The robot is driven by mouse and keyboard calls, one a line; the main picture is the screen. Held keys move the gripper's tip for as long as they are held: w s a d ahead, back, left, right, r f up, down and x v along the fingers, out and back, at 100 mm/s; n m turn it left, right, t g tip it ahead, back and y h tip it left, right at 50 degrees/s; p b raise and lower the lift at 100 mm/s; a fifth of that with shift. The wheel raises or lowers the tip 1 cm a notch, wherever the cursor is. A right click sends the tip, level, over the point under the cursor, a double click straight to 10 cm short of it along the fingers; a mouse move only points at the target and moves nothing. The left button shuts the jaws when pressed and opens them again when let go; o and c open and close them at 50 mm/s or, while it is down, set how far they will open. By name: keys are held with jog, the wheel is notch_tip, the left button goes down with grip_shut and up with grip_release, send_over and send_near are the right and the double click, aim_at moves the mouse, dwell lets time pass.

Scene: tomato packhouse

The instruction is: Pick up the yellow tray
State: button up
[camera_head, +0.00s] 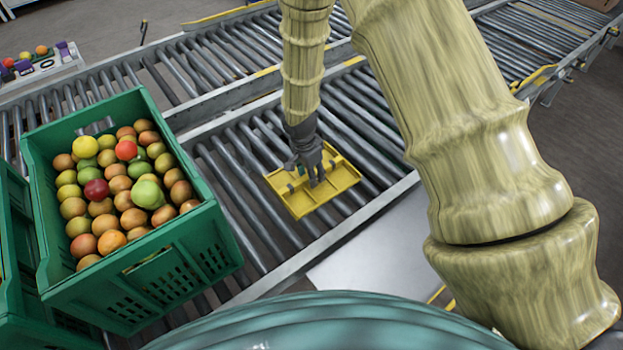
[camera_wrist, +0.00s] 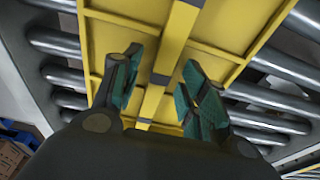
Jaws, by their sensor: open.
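The yellow tray (camera_head: 336,192) lies on the roller conveyor, to the right of the green crate. My gripper (camera_head: 316,183) is right over the tray, pointing down at it. In the wrist view, the yellow tray (camera_wrist: 228,32) fills the middle, with a raised bar running along its centre. The two fingers of my gripper (camera_wrist: 160,95) are open, one on each side of that bar. I cannot tell whether the fingers touch the tray.
A green crate (camera_head: 170,250) full of tomatoes stands on the conveyor at the left. Metal rollers (camera_head: 240,180) surround the tray. The conveyor's side rail (camera_head: 345,228) runs along the near side. Another conveyor lies behind.

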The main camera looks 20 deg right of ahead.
jog(key=shift+f, duration=0.25)
grip_shut()
jog(key=shift+r, duration=0.1)
